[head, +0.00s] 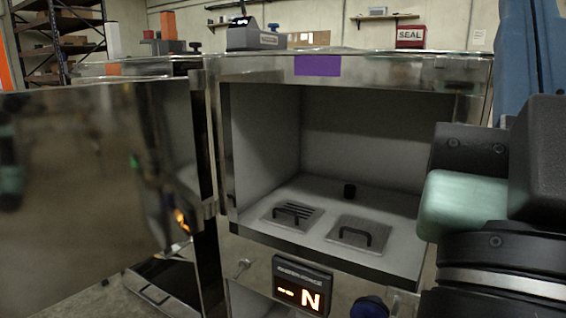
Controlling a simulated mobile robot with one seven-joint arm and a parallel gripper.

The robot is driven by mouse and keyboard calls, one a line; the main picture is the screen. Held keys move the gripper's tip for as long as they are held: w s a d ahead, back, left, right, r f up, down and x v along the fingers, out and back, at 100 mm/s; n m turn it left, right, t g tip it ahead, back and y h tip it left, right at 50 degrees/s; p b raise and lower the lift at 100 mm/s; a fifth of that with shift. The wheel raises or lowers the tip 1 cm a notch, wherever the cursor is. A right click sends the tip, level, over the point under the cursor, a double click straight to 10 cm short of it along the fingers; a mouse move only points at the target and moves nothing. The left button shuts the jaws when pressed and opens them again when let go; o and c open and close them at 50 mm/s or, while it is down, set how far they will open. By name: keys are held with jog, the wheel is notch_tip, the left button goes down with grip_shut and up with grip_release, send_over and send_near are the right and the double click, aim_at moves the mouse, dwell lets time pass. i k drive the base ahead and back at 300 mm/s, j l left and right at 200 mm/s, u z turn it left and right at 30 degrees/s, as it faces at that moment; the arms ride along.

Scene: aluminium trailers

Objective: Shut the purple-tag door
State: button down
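The purple tag (317,65) is on the metal frame above an open grey compartment (345,140). A large shiny metal door panel (70,190) stands swung out at the left. It appears to belong to this compartment, but its hinge side is hard to make out. The compartment's front opening is uncovered, and its inside shows. My arm's dark and pale green parts fill the right edge, in front of the compartment's right side. My gripper's fingers do not show.
Below hangs a lit display (301,287) beside a blue knob (369,307). An orange tag (121,69) marks a neighbouring unit at left. A dark device (252,36) stands on top.

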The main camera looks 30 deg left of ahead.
aim_at(98, 180)
jog(key=u, duration=1.9)
